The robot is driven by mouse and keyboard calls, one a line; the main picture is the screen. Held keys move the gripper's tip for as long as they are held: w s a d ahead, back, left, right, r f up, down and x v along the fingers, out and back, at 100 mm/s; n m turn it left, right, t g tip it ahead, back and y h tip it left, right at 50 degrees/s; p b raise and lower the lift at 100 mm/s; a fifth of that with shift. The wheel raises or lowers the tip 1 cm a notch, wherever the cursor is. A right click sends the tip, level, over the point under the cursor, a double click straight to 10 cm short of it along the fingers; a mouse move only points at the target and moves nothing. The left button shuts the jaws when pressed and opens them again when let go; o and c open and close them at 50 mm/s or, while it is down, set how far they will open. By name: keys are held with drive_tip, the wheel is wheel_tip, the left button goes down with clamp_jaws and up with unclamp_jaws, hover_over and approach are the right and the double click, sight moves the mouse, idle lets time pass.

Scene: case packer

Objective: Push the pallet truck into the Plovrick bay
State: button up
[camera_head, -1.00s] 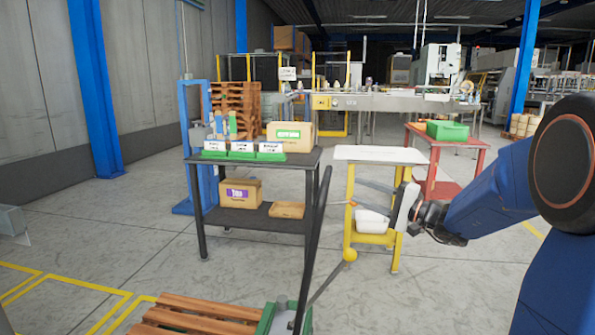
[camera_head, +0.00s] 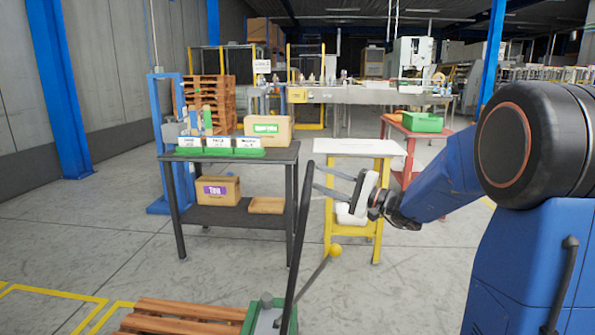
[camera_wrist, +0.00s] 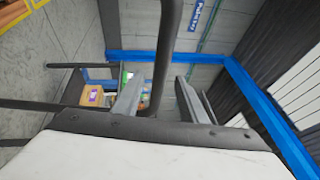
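The pallet truck's green body (camera_head: 257,317) is at the bottom of the head view, partly cut off, beside a wooden pallet (camera_head: 180,318). Its long dark handle (camera_head: 297,225) rises from it, leaning slightly; a grey lever with a yellow knob (camera_head: 335,250) slants up beside it. My gripper (camera_head: 312,178) is open, its fingertips close to the upper handle from the right. In the wrist view the dark handle bar (camera_wrist: 166,50) runs between the spread fingers of my gripper (camera_wrist: 160,85), with a gap visible on its right. I cannot tell which marked area is the Plovrick bay.
Yellow floor lines (camera_head: 60,292) lie at lower left. A black table (camera_head: 270,155) with boxes stands ahead, a yellow stand (camera_head: 375,148) right of it. A blue sign (camera_wrist: 196,14) hangs on the wall; its lettering is unclear.

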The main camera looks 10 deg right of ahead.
drive_tip(key=x, duration=0.9)
drive_tip(key=shift+c, duration=0.4)
clamp_jaws()
